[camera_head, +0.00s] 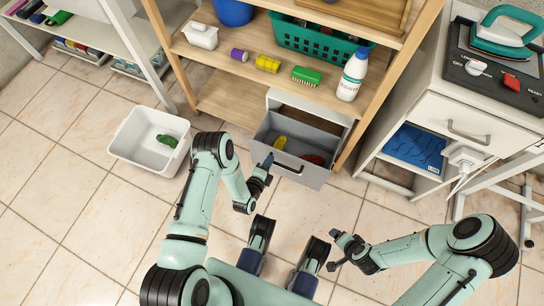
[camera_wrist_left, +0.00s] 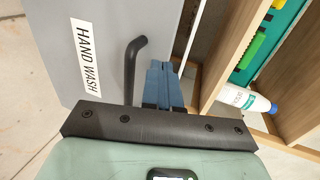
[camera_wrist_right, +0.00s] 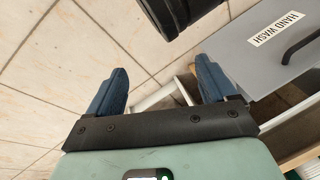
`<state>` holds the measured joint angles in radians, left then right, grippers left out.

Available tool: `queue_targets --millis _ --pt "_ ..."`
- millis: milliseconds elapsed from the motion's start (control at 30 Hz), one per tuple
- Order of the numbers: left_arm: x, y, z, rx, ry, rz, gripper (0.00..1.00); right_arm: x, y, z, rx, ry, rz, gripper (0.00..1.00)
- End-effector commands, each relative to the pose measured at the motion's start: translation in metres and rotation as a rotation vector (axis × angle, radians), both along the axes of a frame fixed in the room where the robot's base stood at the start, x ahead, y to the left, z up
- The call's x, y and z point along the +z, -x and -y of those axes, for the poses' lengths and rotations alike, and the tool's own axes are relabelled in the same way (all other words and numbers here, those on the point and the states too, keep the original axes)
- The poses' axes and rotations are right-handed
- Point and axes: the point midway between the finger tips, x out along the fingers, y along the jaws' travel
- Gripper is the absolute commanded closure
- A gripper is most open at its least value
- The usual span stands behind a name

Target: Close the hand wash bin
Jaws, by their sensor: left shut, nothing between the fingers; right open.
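The hand wash bin (camera_head: 305,172) is a grey tilt-out or pull-out bin low in the wooden shelf, standing open with a yellow item (camera_head: 280,142) and a red item inside. Its grey front carries a HAND WASH label (camera_wrist_left: 85,58) and a black bar handle (camera_wrist_left: 131,62). My left gripper (camera_head: 266,162) is shut and empty at the left part of the bin front; in the left wrist view its blue fingers (camera_wrist_left: 163,85) are beside the handle. Whether they touch the front is unclear. My right gripper (camera_head: 335,250) is open and empty, apart from the bin; its fingers (camera_wrist_right: 160,85) point at the floor.
A white tub (camera_head: 150,145) with a green item stands on the floor at left. The shelf above the bin holds a white bottle (camera_head: 353,75), a green brush (camera_head: 306,75) and a green basket (camera_head: 310,40). A white cabinet (camera_head: 440,110) stands at right. Tiled floor is open at left.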

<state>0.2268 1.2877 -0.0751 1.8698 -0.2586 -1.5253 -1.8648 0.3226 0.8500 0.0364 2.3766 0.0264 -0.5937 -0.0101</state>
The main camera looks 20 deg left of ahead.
Motion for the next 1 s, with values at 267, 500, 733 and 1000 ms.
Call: queue_targets --millis 267,500,733,1000 --pt "0.001 -0.025 0.001 0.000 0.001 0.001 1.00 -0.009 -0.005 0.005 -0.010 0.010 0.009 0.16" --pt "0.001 -0.026 0.001 0.000 0.001 0.000 1.00 -0.009 -0.004 0.005 -0.010 0.011 0.008 0.16" --pt "0.001 -0.028 0.001 -0.001 0.001 0.001 1.00 -0.011 -0.003 0.005 -0.010 0.010 0.003 0.16" --pt "0.001 -0.055 0.003 -0.003 0.000 0.004 1.00 -0.026 0.012 0.008 -0.012 0.008 -0.048 0.16"
